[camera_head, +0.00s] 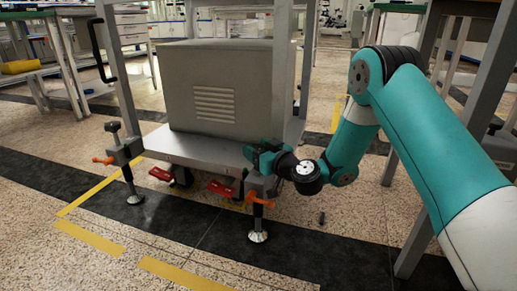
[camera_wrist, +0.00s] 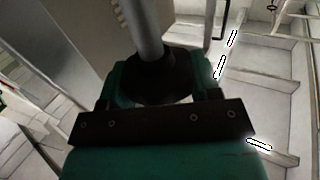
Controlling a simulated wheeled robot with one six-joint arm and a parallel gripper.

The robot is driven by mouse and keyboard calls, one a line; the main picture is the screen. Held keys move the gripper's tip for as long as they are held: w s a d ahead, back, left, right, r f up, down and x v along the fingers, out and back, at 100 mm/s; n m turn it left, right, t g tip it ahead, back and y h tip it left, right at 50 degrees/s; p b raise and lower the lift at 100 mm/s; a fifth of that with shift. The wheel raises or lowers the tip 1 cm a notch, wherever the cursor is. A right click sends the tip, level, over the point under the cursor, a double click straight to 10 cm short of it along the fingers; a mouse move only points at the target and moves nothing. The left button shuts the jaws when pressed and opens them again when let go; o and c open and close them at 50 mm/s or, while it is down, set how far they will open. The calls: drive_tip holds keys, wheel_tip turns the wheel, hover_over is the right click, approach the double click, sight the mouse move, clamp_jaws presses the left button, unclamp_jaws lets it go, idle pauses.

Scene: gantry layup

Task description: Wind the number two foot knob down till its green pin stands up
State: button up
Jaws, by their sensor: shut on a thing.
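My gripper (camera_head: 264,152) is at the front right corner of the grey cart, above the right levelling foot (camera_head: 257,236). In the wrist view my gripper (camera_wrist: 155,90) is shut on a dark round knob (camera_wrist: 158,78), with a grey post rising behind it. In the head view that knob is hidden by my gripper. The left foot (camera_head: 135,199) has its own dark knob (camera_head: 112,127) standing free. Each foot bracket has an orange handle, one left (camera_head: 103,160) and one right (camera_head: 261,203). I see no number marks and no green pin.
A grey vented box (camera_head: 222,95) sits on the cart's lower shelf. Red pedals (camera_head: 160,174) show under the shelf's front edge. A small dark object (camera_head: 321,217) lies on the floor at right.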

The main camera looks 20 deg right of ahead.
drive_tip(key=shift+a+r+m+t+h+p, duration=0.1)
drive_tip(key=shift+r+m+t+h+p, duration=0.1)
drive_tip(key=shift+m+h+p, duration=0.3)
drive_tip(key=shift+a+r+m+t+h+p, duration=0.1)
drive_tip(key=shift+r+m+t+h+p, duration=0.1)
drive_tip(key=shift+h+p, duration=0.45)
drive_tip(key=shift+d+m+h+p, duration=0.1)
drive_tip(key=shift+m+h+p, duration=0.25)
drive_tip(key=shift+p, duration=0.6)
drive_tip(key=shift+f+m+h+p, duration=0.15)
drive_tip(key=shift+m+h+p, duration=0.3)
drive_tip(key=shift+p, duration=0.5)
drive_tip(key=shift+f+t, duration=0.1)
drive_tip(key=shift+t, duration=0.2)
drive_tip(key=shift+d+f+h, duration=0.1)
drive_tip(key=shift+f+h, duration=0.05)
drive_tip(key=shift+h, duration=0.2)
drive_tip(key=o, duration=0.9)
drive_tip(key=shift+o, duration=0.2)
drive_tip(key=shift+s, duration=0.1)
